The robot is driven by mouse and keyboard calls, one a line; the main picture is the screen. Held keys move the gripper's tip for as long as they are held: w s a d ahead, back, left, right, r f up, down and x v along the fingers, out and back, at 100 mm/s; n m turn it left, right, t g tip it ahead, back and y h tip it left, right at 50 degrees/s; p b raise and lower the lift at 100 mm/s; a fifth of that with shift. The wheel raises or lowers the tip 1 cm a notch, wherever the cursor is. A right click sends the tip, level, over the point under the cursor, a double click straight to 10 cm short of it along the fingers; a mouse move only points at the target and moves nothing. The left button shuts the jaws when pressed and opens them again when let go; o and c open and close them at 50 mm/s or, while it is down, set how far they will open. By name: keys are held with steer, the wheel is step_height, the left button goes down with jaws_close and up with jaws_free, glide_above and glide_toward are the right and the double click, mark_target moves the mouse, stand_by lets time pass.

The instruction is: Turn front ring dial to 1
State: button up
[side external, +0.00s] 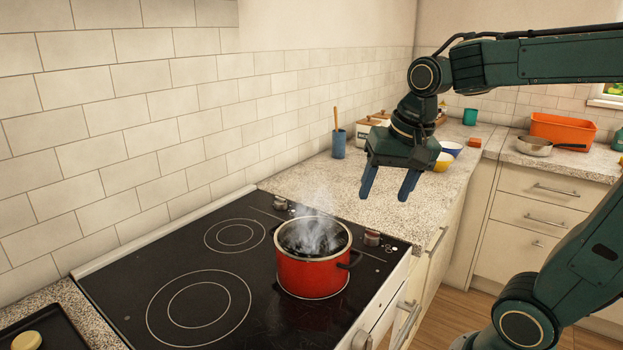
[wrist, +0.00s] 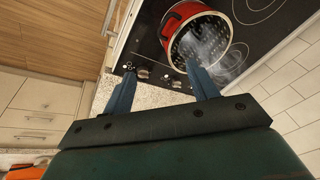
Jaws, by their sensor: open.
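The front dial (side external: 372,238) is a small metallic knob on the right part of the black cooktop (side external: 130,262), beside the red pot; its setting is too small to read. A similar rear dial (side external: 280,203) sits nearer the wall. My gripper (side external: 387,197) is open and empty, fingers pointing down, above the cooktop side of the speckled counter and higher than the front dial. In the wrist view, small knobs and markings (wrist: 143,73) show between and beside my open fingers (wrist: 160,67); I cannot tell which knob is which there.
A steaming red pot (side external: 312,280) stands on the cooktop close to the front dial, its handle towards the front edge. Behind my gripper are a blue utensil cup (side external: 338,144), a yellow bowl (side external: 443,162) and other kitchenware. The counter (side external: 330,187) right of the cooktop is clear.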

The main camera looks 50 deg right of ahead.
steer(key=w+d+f+m+g, duration=0.2)
steer(key=w+d+m, duration=0.4)
steer(key=d+m, duration=0.1)
steer(key=m+g+y, duration=0.1)
steer(key=m+g, duration=0.1)
steer(key=m, duration=0.7)
glide_above(372, 237)
steer(key=w+d, duration=0.1)
steer(key=d, duration=0.1)
steer(key=f, duration=0.5)
steer(key=shift+a+f, duration=0.2)
steer(key=shift+f, duration=0.15)
steer(key=shift+f, duration=0.1)
steer(key=f, duration=1.3)
steer(key=shift+s+a+f, duration=0.25)
steer(key=shift+s+f, duration=0.05)
steer(key=shift+c, duration=0.5)
steer(key=c, duration=0.9)
steer(key=shift+n, duration=0.3)
